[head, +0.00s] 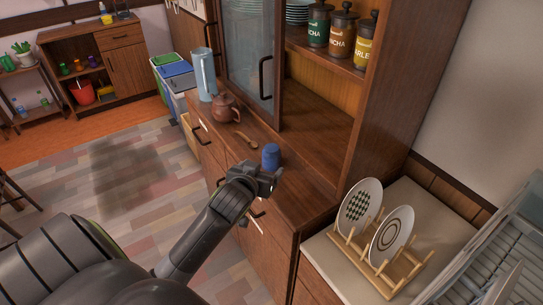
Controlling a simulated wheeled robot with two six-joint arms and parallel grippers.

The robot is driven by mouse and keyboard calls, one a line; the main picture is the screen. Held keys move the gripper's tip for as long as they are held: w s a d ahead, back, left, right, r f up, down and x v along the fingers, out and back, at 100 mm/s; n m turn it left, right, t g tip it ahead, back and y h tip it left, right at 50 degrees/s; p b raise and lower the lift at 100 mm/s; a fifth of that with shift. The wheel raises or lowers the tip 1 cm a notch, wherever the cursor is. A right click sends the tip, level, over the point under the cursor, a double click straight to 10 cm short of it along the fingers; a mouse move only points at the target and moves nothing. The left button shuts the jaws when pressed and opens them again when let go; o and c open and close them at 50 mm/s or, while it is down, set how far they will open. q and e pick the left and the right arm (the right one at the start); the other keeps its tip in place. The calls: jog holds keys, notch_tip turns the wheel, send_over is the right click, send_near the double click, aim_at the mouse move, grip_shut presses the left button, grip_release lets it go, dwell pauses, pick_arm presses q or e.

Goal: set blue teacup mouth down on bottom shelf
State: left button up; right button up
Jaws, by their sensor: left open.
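The blue teacup (271,156) is in the head view, on the wooden ledge of the cabinet near its front edge. It looks upright, but it is too small to tell which end its mouth is at. My left gripper (270,177) is open just below and in front of the cup in the picture. It hides the cup's lower end, so I cannot tell whether they touch. The cabinet's bottom shelf (317,140) is an open, empty-looking bay to the right of the cup, under the shelf with tins. My right gripper is not in view.
A brown teapot (226,108), a wooden spoon (246,140) and a blue-grey pitcher (204,75) stand or lie farther left on the ledge. A glass door (249,55) covers the cabinet's left part. A wooden rack (380,265) with two plates stands at right.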

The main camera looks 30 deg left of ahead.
aim_at(270, 161)
pick_arm(q)
jog(key=x, duration=0.7)
jog(key=shift+w+f, duration=0.15)
jog(key=shift+a+p+x, duration=0.2)
jog(key=shift+p+x, duration=0.25)
jog(key=shift+x, duration=2.15)
jog(key=shift+f, duration=0.15)
jog(key=c, duration=1.2)
